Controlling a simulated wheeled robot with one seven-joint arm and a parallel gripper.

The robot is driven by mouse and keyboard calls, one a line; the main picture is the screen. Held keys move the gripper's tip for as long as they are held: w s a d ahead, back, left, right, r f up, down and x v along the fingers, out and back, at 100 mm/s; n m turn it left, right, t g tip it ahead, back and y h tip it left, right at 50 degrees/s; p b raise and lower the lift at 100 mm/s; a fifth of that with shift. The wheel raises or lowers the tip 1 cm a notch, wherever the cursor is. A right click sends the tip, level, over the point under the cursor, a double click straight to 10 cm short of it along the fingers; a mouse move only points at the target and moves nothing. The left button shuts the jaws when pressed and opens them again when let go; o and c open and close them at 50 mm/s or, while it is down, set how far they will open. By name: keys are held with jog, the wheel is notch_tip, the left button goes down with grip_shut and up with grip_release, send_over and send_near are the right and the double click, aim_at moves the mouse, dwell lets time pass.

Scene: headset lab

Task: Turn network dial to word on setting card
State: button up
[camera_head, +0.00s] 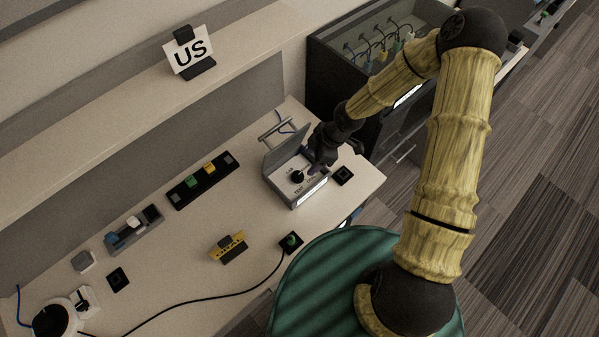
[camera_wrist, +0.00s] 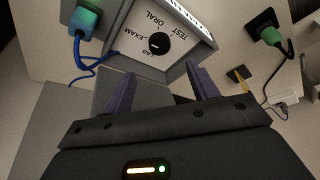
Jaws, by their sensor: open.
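The network dial is a black round knob (camera_wrist: 158,43) on a pale grey box (camera_wrist: 180,58), ringed by the words LAB, EXAM, ORAL and TEST. In the head view the knob (camera_head: 297,177) sits on the box's top, below its raised lid (camera_head: 283,150). I cannot tell which word its mark faces. A small yellow card (camera_head: 229,243) in a black holder stands on the desk; its word may be ORAL but is too small to be sure. My gripper (camera_wrist: 162,88) is open and empty, its purple fingers apart, close to the box; the knob shows beyond the fingertips.
A black strip with coloured blocks (camera_head: 203,180) and a switch unit (camera_head: 133,229) lie left of the box. A green plug (camera_head: 291,241) with a black cable is in front; a dark cabinet (camera_head: 330,70) stands behind right.

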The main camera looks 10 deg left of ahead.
aim_at(298, 176)
jog(key=p+x, duration=0.1)
jog(key=x, duration=0.9)
jog(key=shift+f+p, duration=0.1)
jog(key=shift+p, duration=0.3)
jog(key=c, duration=1)
jog(key=shift+m+b, duration=0.4)
jog(key=shift+b, duration=0.05)
jog(key=m+t+b, duration=0.1)
jog(key=m+b, duration=0.3)
jog(key=shift+s+f+t, duration=0.2)
jog(key=shift+t, duration=0.2)
jog(key=m+t+b, duration=0.1)
jog(key=m+b, duration=0.1)
jog(key=shift+m+h, duration=0.4)
jog(key=shift+s+r+m+t+h+b, duration=0.15)
jog(key=shift+m+t+h+b, duration=0.3)
jog(key=shift+m+b, duration=0.8)
jog(key=shift+r+m+p, duration=0.1)
jog(key=shift+m+p, duration=0.3)
jog(key=shift+m, duration=0.05)
